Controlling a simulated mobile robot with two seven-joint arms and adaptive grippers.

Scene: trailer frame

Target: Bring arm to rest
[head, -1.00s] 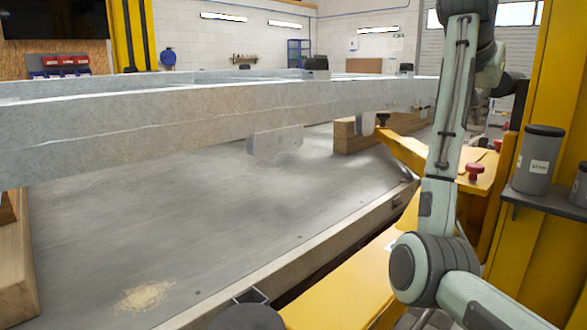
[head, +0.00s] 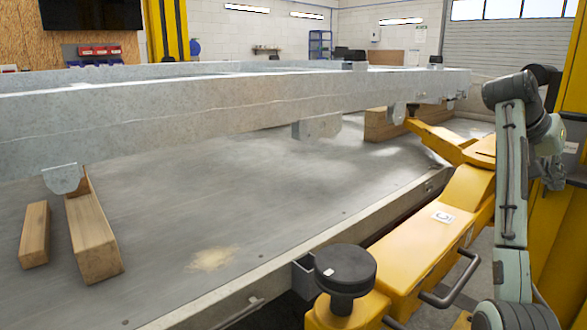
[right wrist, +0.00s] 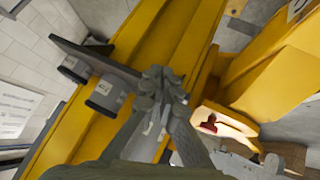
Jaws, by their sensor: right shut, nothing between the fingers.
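My right arm stands at the right edge of the head view, folded, with its elbow low and its wrist up high. My right gripper (head: 553,172) hangs from that wrist beside the yellow post and is partly hidden by my own forearm. In the right wrist view the gripper (right wrist: 160,108) has its fingers together with nothing between them, in front of yellow steelwork. It appears clear of the trailer frame (head: 230,105). My left gripper is in neither view.
A yellow machine arm (head: 440,235) with a black round knob (head: 345,268) lies between me and the grey table (head: 250,190). Wooden blocks (head: 92,235) lie on the table.

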